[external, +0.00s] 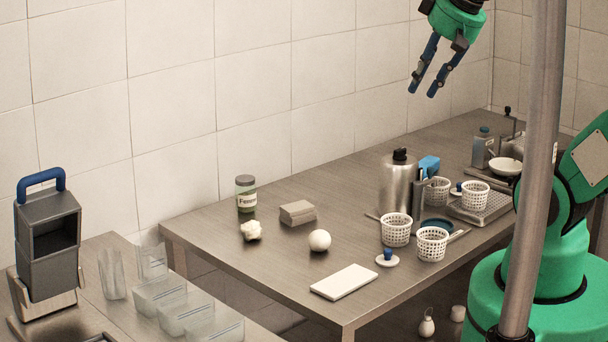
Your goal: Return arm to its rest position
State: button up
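My gripper (424,92) shows at the top of the external view, high above the steel table and in front of the tiled wall. Its two blue fingers point down and to the left, with a gap between them. It is open and holds nothing. My green arm shows only in part: the wrist is at the top edge, and the lower links and base are at the right. The middle of the arm is out of frame.
The steel table (235,239) holds several white perforated baskets (396,231), a metal canister (398,187), a labelled jar (245,194), a white ball (319,240) and a white board (343,282). A grey pole (536,170) stands before my arm. Air around my gripper is clear.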

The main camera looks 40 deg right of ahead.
jog(key=shift+s+d+f+n, duration=0.15)
jog(key=shift+s+d, duration=0.05)
jog(key=shift+s, duration=0.2)
jog(key=shift+s+d+f+n, duration=0.1)
jog(key=shift+s+d+n, duration=0.1)
jog(key=shift+s, duration=0.15)
jog(key=shift+f, duration=0.1)
notch_tip(320, 180, down, 5)
jog(key=b, duration=0.5)
